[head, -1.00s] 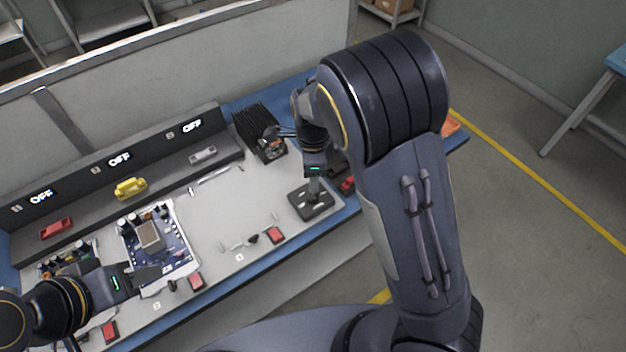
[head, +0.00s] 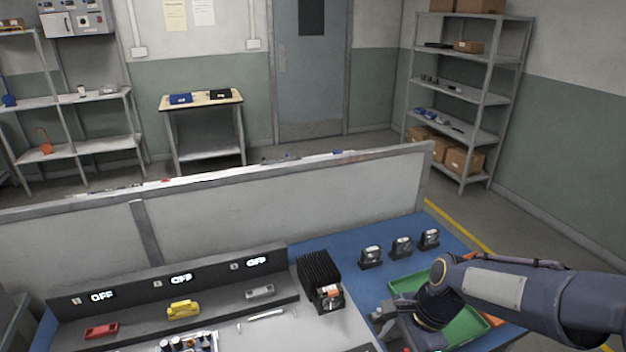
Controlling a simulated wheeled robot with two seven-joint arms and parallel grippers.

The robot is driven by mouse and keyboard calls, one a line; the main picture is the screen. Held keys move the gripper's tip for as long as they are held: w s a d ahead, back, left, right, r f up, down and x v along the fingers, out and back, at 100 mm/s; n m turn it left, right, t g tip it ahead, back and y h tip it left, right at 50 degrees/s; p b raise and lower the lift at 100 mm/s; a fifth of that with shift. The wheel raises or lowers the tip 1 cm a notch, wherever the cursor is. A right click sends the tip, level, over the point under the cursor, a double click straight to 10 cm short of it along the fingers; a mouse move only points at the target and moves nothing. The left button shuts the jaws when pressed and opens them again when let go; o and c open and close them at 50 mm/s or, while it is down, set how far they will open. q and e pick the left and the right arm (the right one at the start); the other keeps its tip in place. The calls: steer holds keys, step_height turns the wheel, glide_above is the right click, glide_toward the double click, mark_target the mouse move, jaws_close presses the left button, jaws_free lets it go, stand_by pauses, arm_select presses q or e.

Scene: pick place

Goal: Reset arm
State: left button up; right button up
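My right arm comes in from the right, over the green tray (head: 480,326) at the bench's right end. My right gripper (head: 408,336) is low in the view, by the tray's left side. The arm and the picture's lower edge hide its fingertips, so I cannot tell its opening or whether it holds anything. My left arm and gripper are outside the view.
A black finned block (head: 318,272) stands left of my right wrist. Several small black devices (head: 401,248) stand on the blue bench top (head: 345,240). A grey partition (head: 250,212) runs behind. A ledge (head: 225,293) with OFF displays is at left.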

steer(key=s+d+r+n+t, duration=0.2)
steer(key=s+r+n, duration=0.1)
steer(key=s+n, duration=0.3)
steer(key=s+d+r+n+t, duration=0.2)
steer(key=s+r+n+t, duration=0.1)
steer(key=s+n, duration=0.4)
steer(key=s+r, duration=0.1)
steer(key=s, duration=0.2)
steer(key=shift+d, duration=0.25)
